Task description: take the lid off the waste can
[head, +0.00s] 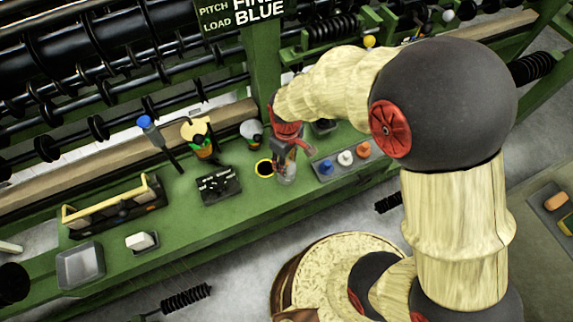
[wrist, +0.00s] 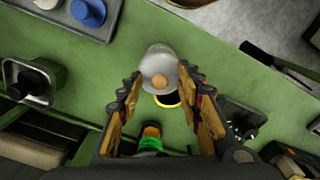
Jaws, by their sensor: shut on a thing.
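A grey tray (head: 343,160) with blue, white and orange pieces is to the right. A black box (head: 218,186) and an orange-and-green cup (head: 203,150) stand left. Bare bench lies in front of the black box.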

